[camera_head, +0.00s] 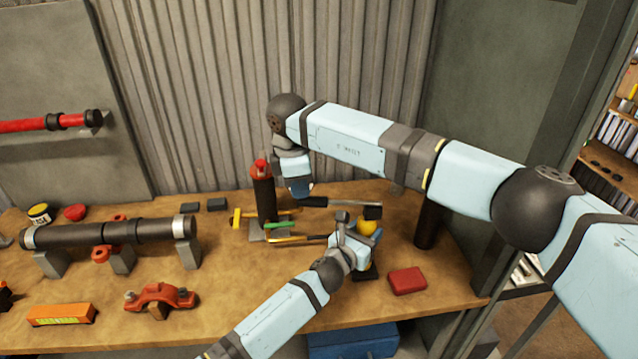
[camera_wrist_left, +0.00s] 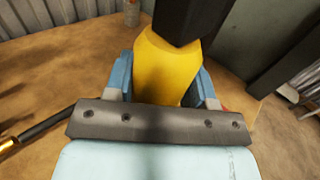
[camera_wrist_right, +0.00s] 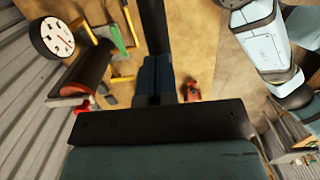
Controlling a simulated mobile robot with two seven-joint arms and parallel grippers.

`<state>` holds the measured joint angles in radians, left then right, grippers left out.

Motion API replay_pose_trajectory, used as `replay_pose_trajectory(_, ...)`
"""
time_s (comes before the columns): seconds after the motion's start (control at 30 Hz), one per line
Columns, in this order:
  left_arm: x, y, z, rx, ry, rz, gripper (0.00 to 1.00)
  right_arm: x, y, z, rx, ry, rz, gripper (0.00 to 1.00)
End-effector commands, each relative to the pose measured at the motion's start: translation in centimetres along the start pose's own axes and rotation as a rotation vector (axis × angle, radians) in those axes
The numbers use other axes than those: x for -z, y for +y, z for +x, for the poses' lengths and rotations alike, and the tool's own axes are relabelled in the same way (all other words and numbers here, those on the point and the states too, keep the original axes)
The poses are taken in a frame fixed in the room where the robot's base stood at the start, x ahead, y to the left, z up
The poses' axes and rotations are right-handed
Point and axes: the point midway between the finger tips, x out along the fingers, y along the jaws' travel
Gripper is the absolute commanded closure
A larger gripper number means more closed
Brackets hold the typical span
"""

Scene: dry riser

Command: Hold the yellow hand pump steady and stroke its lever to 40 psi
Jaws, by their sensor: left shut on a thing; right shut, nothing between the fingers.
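The yellow hand pump (camera_head: 367,228) stands upright on the bench, with a black top and a dark base (camera_head: 365,273). Its yellow body fills the middle of the left wrist view (camera_wrist_left: 168,68). My left gripper (camera_head: 357,238) is shut on this body, one finger on each side. The lever (camera_head: 350,204) runs leftward from the pump top, roughly level, a steel bar with a dark grip (camera_head: 314,202). My right gripper (camera_head: 302,190) is shut and empty, just at the dark grip. I cannot tell whether it touches. A white dial gauge (camera_wrist_right: 52,37) shows in the right wrist view; its reading is too small to tell.
A dark cylinder with a red top (camera_head: 264,198) stands left of my right gripper, among yellow- and green-handled tools (camera_head: 283,226). A red block (camera_head: 407,281) lies right of the pump. A black pipe (camera_head: 110,232) on supports and a red clamp (camera_head: 160,296) are at left.

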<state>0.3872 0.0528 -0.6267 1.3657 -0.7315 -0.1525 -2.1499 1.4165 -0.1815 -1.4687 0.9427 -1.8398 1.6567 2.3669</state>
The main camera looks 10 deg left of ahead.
Motion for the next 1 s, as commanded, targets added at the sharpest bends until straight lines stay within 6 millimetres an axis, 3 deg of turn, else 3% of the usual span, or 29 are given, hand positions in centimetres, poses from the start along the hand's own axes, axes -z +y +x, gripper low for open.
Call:
replay_pose_trajectory(0.37,-0.1,0.0,0.0,0.000,-0.001,0.000,1.00,-0.1,0.1,-0.7,0.000,-0.001,0.002,1.00)
replay_pose_trajectory(0.8,-0.1,0.0,0.0,0.000,-0.001,0.000,1.00,0.1,0.0,-9.4,-0.003,-0.001,0.000,1.00)
replay_pose_trajectory(1.0,-0.1,0.0,0.0,0.000,-0.001,0.000,1.00,0.0,0.0,-11.6,-0.001,-0.001,0.001,1.00)
